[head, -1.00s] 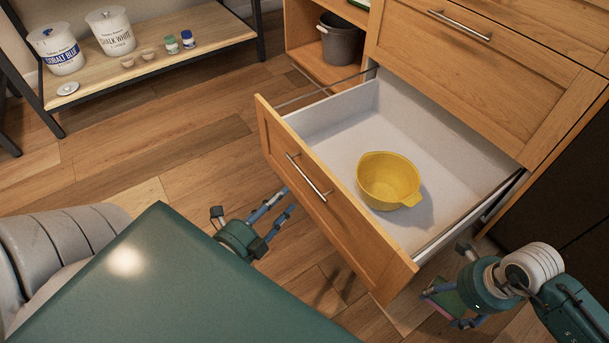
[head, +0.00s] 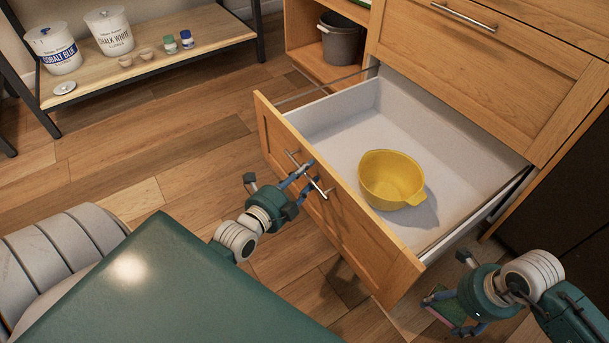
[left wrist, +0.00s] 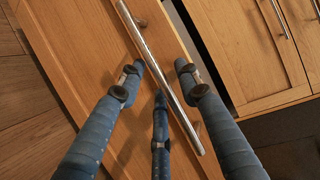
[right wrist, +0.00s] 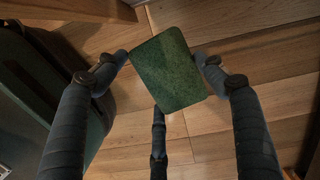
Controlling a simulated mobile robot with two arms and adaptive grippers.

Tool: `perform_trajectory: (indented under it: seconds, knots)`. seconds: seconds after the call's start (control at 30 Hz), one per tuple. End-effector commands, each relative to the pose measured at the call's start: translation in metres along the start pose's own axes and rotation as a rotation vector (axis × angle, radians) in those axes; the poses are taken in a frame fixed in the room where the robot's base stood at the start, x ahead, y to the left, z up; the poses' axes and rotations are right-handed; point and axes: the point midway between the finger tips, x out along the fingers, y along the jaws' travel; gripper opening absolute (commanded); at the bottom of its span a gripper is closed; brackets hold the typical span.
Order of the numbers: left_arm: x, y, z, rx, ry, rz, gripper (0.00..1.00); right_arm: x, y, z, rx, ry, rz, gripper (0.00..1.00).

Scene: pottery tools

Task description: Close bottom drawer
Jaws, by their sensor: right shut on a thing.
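The bottom drawer (head: 345,225) is pulled out, with its wooden front toward me and a metal bar handle (head: 311,174). The handle also crosses the left wrist view (left wrist: 160,73) diagonally. My left gripper (head: 309,180) is at the handle, its fingers open and spread to either side of the bar; I cannot tell whether they touch it. A yellow spouted bowl (head: 391,180) sits inside the drawer. My right gripper (head: 447,310) is low beside the drawer's near right corner, shut on a green rectangular block (right wrist: 172,70).
The cabinet (head: 480,75) has a closed drawer above the open one. A grey bin (head: 340,40) stands in its side shelf. A low shelf (head: 150,65) at upper left holds buckets and small jars. Wooden floor lies clear left of the drawer.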

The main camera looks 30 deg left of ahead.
Motion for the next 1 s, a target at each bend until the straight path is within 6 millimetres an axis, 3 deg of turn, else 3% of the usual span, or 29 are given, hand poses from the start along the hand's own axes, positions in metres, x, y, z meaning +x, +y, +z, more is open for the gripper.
perform_trajectory:
  seconds: [0.1, 0.27, 0.3, 0.67, 0.87, 1.0]
  knots:
    - [0.0, 0.0, 0.0, 0.0, 0.0, 0.0, 0.34, 0.0, 0.0, 0.0, 0.0, 0.0, 0.0, 0.61]
    - [0.0, 0.0, 0.0, 0.0, 0.0, 0.0, 0.02, 0.0, 0.0, 0.0, 0.0, 0.0, 0.0, 0.61]
    - [0.0, 0.0, 0.0, 0.0, 0.0, 0.0, 0.0, 0.0, 0.0, 0.0, 0.0, 0.0, 0.0, 0.61]
    - [0.006, -0.003, -0.003, -0.001, 0.0, -0.002, 0.0, -0.002, 0.0, 0.0, 0.0, 0.0, 0.0, 0.61]
    - [0.032, -0.011, -0.013, -0.002, 0.0, -0.005, 0.0, -0.006, 0.0, 0.001, 0.0, 0.0, 0.0, 0.61]
    - [0.062, -0.018, -0.026, -0.003, 0.0, -0.006, 0.0, -0.01, 0.0, 0.001, 0.0, 0.0, 0.0, 0.61]
